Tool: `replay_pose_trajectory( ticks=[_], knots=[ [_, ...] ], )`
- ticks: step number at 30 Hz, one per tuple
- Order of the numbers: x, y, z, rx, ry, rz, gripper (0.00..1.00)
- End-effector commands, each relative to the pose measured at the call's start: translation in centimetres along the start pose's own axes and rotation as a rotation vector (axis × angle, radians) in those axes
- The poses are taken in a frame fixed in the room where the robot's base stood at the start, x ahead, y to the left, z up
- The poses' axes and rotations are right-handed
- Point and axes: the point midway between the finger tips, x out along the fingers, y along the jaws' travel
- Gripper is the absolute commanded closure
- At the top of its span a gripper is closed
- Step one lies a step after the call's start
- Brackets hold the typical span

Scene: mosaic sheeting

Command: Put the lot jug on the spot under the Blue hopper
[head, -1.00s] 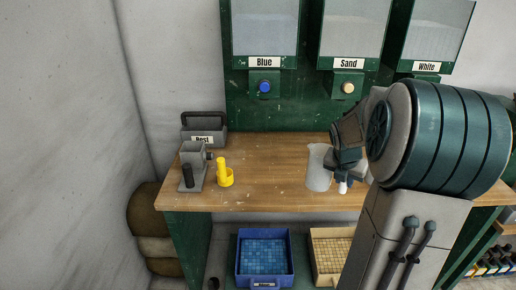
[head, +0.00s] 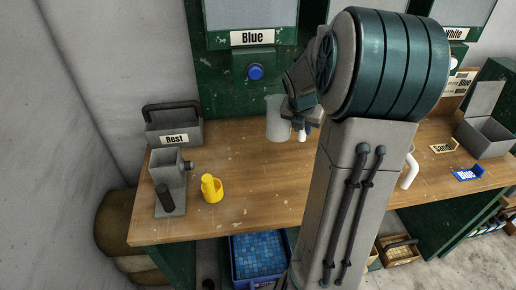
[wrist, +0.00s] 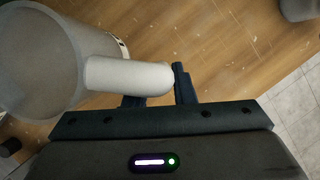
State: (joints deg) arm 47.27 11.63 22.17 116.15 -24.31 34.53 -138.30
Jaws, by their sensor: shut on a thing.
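The lot jug (head: 278,120) is a translucent grey, upright vessel with a pale handle. In the wrist view the jug (wrist: 38,65) is at the left, and its handle (wrist: 128,76) runs to my jaws. My gripper (head: 303,122) is shut on the handle; its dark fingers (wrist: 160,92) also show in the wrist view. The Blue hopper (head: 250,12) is on the green back panel, with a Blue label and a blue button (head: 255,72). The jug is below and slightly right of that button. I cannot tell whether its base touches the bench. No marked spot is distinguishable under the hopper.
On the wooden bench (head: 245,205) stand a grey Rest caddy (head: 175,130), a grey device (head: 170,182) and a yellow holder (head: 212,188), all left of the jug. Sand and Blue cards and an open grey box (head: 487,137) are at the right. My arm hides the middle.

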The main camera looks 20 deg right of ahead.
Motion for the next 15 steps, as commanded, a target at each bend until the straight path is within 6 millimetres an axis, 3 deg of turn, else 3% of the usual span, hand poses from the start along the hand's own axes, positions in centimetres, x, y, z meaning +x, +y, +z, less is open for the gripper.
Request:
replay_pose_trajectory(
  ticks=[3, 9, 15],
  knots=[
    [1.3, 2.8, -2.0, -0.011, 0.001, 0.005, 1.00],
    [3.0, 6.7, -4.7, -0.008, 0.001, 0.004, 1.00],
    [3.8, 8.8, -6.1, -0.003, 0.000, 0.002, 1.00]
  ],
)
